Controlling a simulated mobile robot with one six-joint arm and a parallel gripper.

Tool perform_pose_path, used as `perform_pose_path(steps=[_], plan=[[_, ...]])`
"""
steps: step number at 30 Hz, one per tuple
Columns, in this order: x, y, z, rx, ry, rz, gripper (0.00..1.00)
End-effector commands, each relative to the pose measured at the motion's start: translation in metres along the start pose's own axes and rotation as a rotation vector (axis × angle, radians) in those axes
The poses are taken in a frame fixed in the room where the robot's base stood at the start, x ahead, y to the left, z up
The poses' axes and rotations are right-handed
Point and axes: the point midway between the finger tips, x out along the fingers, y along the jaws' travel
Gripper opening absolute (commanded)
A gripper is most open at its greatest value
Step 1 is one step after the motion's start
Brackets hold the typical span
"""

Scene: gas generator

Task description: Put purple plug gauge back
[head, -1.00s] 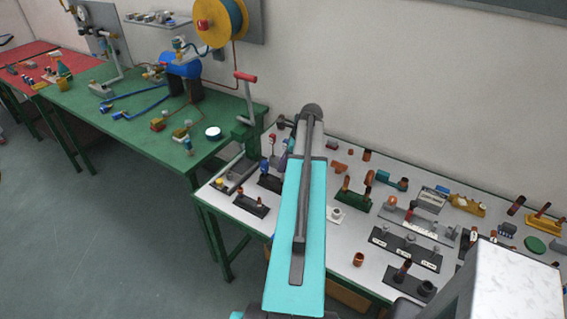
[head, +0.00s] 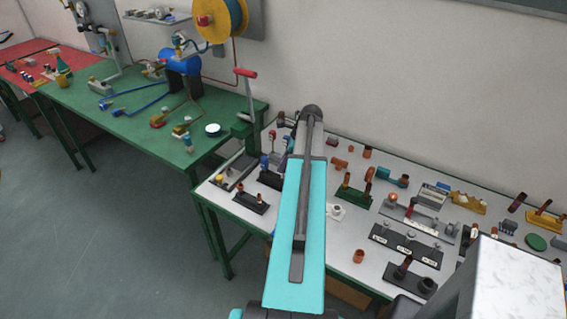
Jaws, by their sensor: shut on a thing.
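I cannot make out a purple plug gauge; any purple is too small or hidden. A black stand (head: 405,246) with several round-topped posts and white labels sits on the white-topped table. Behind it is a grey holder (head: 425,222) with a dark red upright rod (head: 409,209). My cyan arm link rises across the middle of the head view and covers part of the table. My gripper and whatever it holds do not show.
The white-topped table (head: 330,232) is crowded with copper fittings, a green stand (head: 353,195) and a black stand with dark cylinders (head: 409,279). At left, a green table (head: 120,140) holds hoses and a blue tank (head: 183,68). Grey floor lies open at lower left.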

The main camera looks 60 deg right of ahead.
Motion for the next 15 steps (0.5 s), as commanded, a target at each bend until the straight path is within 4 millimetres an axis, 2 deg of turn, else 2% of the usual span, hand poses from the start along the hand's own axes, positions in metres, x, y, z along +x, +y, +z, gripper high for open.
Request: perform_pose_path(steps=[15], plan=[[0.0099,0.0001,-0.0042,0.000,0.000,0.001,0.06]])
